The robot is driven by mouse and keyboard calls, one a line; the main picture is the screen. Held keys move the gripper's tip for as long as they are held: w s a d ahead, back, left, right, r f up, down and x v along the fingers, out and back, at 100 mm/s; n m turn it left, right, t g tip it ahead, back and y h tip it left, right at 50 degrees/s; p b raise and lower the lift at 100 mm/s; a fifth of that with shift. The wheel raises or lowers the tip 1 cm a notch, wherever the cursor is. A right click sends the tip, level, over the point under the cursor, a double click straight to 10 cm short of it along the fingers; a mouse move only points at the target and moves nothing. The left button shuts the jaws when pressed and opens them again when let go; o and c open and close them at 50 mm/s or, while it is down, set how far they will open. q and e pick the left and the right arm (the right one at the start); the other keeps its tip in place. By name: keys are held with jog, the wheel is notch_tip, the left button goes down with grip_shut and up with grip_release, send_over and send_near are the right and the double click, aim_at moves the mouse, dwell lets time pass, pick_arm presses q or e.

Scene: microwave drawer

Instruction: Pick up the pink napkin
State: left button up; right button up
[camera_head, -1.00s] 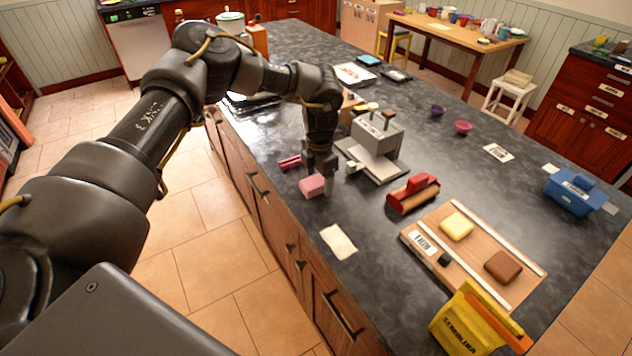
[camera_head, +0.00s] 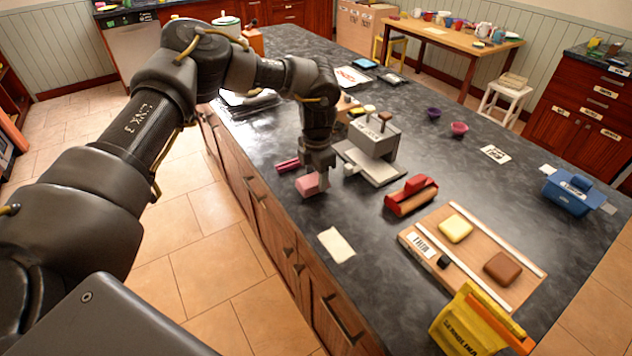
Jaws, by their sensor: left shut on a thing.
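The pink napkin (camera_head: 307,185), a small folded block, is at the left edge of the dark counter. My left gripper (camera_head: 320,181) points down at its right side and is shut on it. The fingers partly hide the napkin, which looks slightly tilted. I cannot tell whether it is clear of the counter. My right gripper is not in view.
Pink-red sticks (camera_head: 288,164) lie just behind the napkin. A grey press-like device (camera_head: 375,137) stands close right of my gripper. A red roller-like item (camera_head: 410,195) and a cream cloth (camera_head: 336,245) lie nearer. A wooden board (camera_head: 478,248) is at right.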

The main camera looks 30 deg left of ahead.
pick_arm(q)
jog(key=d+r+b, duration=0.4)
jog(key=d+r, duration=0.7)
jog(key=d, duration=0.3)
jog(key=shift+w+r, duration=0.2)
jog(key=shift+w, duration=0.15)
